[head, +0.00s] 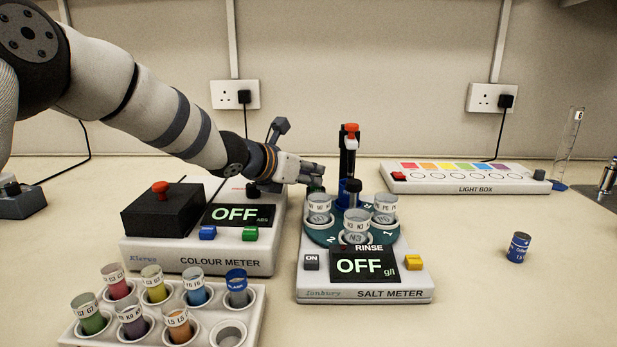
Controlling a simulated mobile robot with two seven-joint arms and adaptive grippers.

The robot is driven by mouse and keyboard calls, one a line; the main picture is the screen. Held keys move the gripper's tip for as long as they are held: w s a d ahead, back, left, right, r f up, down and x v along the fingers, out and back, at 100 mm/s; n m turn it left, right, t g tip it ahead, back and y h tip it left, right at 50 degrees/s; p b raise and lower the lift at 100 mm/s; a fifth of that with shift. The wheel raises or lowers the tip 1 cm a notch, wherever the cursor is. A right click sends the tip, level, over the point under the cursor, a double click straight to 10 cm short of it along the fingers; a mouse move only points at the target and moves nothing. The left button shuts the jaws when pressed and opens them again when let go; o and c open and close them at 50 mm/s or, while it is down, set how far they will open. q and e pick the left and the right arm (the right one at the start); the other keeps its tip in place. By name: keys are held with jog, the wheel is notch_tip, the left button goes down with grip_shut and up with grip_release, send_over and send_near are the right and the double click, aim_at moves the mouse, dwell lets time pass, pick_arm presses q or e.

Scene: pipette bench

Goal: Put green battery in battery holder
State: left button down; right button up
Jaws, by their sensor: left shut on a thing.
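My left gripper (314,174) reaches in from the left, above the gap between the colour meter and the salt meter's turntable. It is shut on a small dark green thing (316,186), which appears to be the green battery; the fingers and a vial hide most of it. I cannot make out a battery holder for certain. My right gripper is not in view.
The salt meter (364,290) carries several vials and a tall probe post (349,150) close to my gripper. The colour meter (200,254) stands left of it. A vial rack (252,312) is in front, a light box (465,186) behind right. The right bench is mostly clear.

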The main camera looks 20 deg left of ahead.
pick_arm(q)
jog(key=shift+f, duration=0.45)
jog(key=c, duration=1.5)
grip_release()
jog(key=shift+o, duration=0.2)
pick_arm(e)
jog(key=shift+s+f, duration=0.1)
pick_arm(q)
jog(key=shift+r, duration=0.1)
jog(key=v, duration=0.4)
jog(key=p+v, duration=0.1)
jog(key=v, duration=0.2)
jog(key=r+p+v, duration=0.1)
jog(key=v, duration=0.3)
jog(key=shift+s+a+r, duration=0.1)
jog(key=shift+s, duration=0.35)
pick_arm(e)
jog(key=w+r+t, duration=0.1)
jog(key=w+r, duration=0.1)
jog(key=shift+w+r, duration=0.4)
